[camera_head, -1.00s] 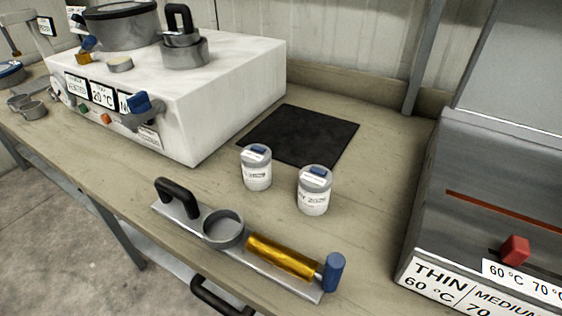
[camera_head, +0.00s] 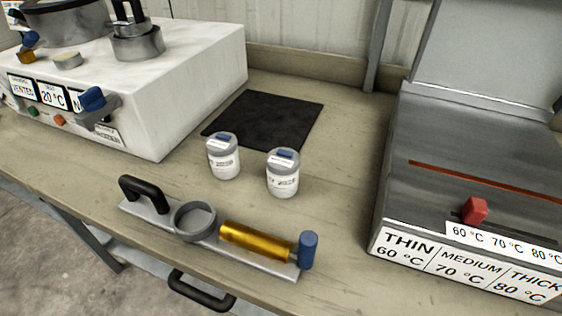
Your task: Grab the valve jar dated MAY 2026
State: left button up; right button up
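Two white jars with grey lids and blue tabs stand upright on the bench in the head view. The left jar (camera_head: 223,158) and the right jar (camera_head: 283,174) are a short gap apart. Each has a printed date label facing me, but the month is too small and turned to read surely; the right one seems to end in 2026. Neither of my grippers is in view.
A black mat (camera_head: 264,121) lies behind the jars. A metal fixture with a black handle, ring and gold cylinder (camera_head: 254,239) lies in front. A white machine (camera_head: 172,90) stands left, a grey heater with a red knob (camera_head: 474,211) right.

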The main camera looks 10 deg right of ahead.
aim_at(283, 163)
jog(key=i+j+z, duration=0.1)
jog(key=j+z, duration=0.35)
jog(key=i+j+z, duration=0.1)
jog(key=j+z, duration=0.15)
jog(key=z, duration=0.25)
